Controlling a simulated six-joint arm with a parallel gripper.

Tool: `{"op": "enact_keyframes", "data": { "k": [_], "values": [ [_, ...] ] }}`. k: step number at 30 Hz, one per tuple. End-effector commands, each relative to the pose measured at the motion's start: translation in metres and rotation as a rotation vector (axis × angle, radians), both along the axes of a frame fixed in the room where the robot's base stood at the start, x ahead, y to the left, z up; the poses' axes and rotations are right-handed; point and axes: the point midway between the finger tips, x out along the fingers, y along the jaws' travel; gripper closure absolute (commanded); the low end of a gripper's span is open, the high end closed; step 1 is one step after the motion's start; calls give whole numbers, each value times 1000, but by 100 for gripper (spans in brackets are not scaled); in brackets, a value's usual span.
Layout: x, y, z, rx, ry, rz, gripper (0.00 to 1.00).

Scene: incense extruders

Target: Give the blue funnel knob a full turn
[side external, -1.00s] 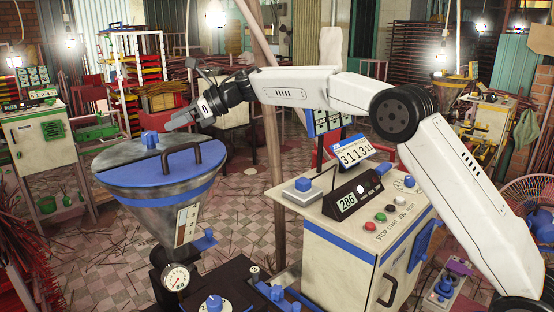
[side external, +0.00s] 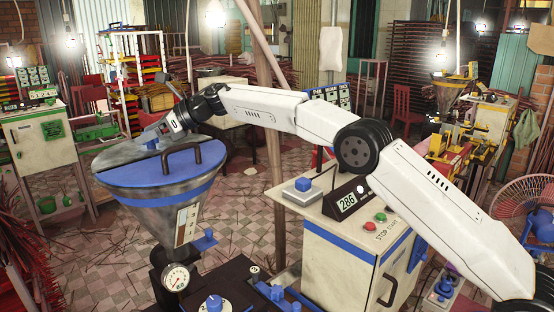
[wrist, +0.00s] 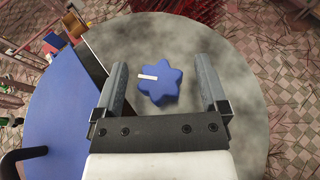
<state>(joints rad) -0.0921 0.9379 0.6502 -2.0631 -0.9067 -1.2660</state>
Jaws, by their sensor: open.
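The blue funnel knob (wrist: 158,82) is lobed like a star, with a white mark pointing left in the wrist view. It stands on the grey part of the round lid of the metal funnel (side external: 170,213). In the side view only a little of the knob (side external: 152,145) shows below my gripper. My gripper (wrist: 162,70) is open, with one finger left of the knob and one right of it, gaps on both sides. In the side view my gripper (side external: 148,136) comes in from the right, tilted down over the lid. I cannot tell its exact height above the knob.
A blue lid half (side external: 160,172) with a dark arched handle (side external: 182,158) covers the funnel's near side. A dark upright strip (wrist: 85,72) borders it, left of my fingers.

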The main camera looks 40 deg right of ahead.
Motion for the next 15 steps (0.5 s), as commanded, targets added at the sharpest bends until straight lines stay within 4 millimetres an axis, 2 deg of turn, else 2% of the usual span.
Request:
{"op": "enact_keyframes", "data": {
  "k": [11, 14, 15],
  "values": [
    [1, 2, -1, 0, 0, 0, 7],
    [1, 2, -1, 0, 0, 0, 35],
    [1, 2, -1, 0, 0, 0, 48]
  ]
}}
